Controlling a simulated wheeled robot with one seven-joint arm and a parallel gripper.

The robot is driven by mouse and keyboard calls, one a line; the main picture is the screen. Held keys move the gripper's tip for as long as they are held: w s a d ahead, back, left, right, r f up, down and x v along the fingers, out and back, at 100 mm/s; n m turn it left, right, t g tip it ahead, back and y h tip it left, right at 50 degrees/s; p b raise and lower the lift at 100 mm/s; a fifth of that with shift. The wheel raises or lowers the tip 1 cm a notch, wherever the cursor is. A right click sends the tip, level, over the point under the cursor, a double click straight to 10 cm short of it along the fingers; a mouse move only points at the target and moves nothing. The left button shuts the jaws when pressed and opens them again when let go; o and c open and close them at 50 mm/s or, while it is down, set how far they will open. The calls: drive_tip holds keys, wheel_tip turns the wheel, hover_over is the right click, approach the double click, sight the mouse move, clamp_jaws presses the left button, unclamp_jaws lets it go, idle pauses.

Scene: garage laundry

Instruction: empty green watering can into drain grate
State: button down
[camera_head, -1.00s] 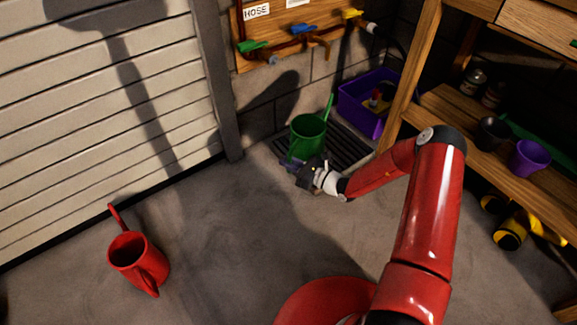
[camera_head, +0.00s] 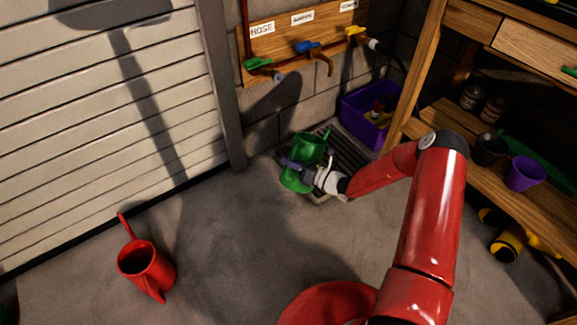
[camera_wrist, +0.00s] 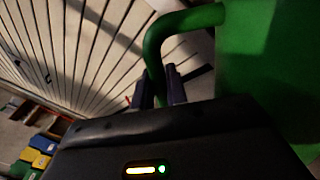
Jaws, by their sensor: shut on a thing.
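The green watering can (camera_head: 308,146) is in my gripper (camera_head: 296,164) above the drain grate at the centre of the head view. The can is tilted over. In the wrist view the can's green body (camera_wrist: 262,60) fills the right side, and its curved handle (camera_wrist: 165,35) runs between my gripper's fingers (camera_wrist: 160,90), which are shut on it. The dark slatted drain grate (camera_head: 350,153) lies in the floor below and behind the can. The can partly hides it. I cannot see any water.
A red watering can (camera_head: 146,268) stands on the floor at the lower left. A purple bin (camera_head: 367,117) stands behind the grate. A wooden shelf (camera_head: 455,122) is at the right. A board with several taps (camera_head: 300,45) hangs on the wall. The floor between is clear.

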sight(303, 143)
drive_tip(key=shift+w+d+r+m+p, duration=0.3)
drive_tip(key=shift+w+d+r+m, duration=0.05)
drive_tip(key=shift+w+r+m, duration=0.35)
drive_tip(key=shift+w+d+r+m+p, duration=0.35)
drive_tip(key=shift+w+r+m, duration=0.2)
drive_tip(key=shift+r+m, duration=0.15)
drive_tip(key=shift+w+d+r+m, duration=0.3)
drive_tip(key=shift+w+d+m, duration=0.15)
drive_tip(key=shift+w, duration=0.2)
drive_tip(key=shift+w+d+r+m, duration=0.25)
drive_tip(key=shift+w+d+m, duration=0.15)
drive_tip(key=shift+w, duration=0.25)
drive_tip(key=shift+w+d+r+m, duration=0.3)
drive_tip(key=shift+w+d+m, duration=0.15)
drive_tip(key=shift+w, duration=0.2)
drive_tip(key=shift+w+d+r+m, duration=0.35)
drive_tip(key=shift+w+r, duration=0.25)
drive_tip(key=shift+w, duration=0.05)
drive_tip(key=shift+w+d+r+m, duration=0.4)
drive_tip(key=shift+w+r, duration=0.15)
drive_tip(key=shift+w, duration=0.05)
drive_tip(key=shift+w+d+r+m, duration=0.35)
drive_tip(key=shift+w+r, duration=0.25)
drive_tip(key=shift+w, duration=0.05)
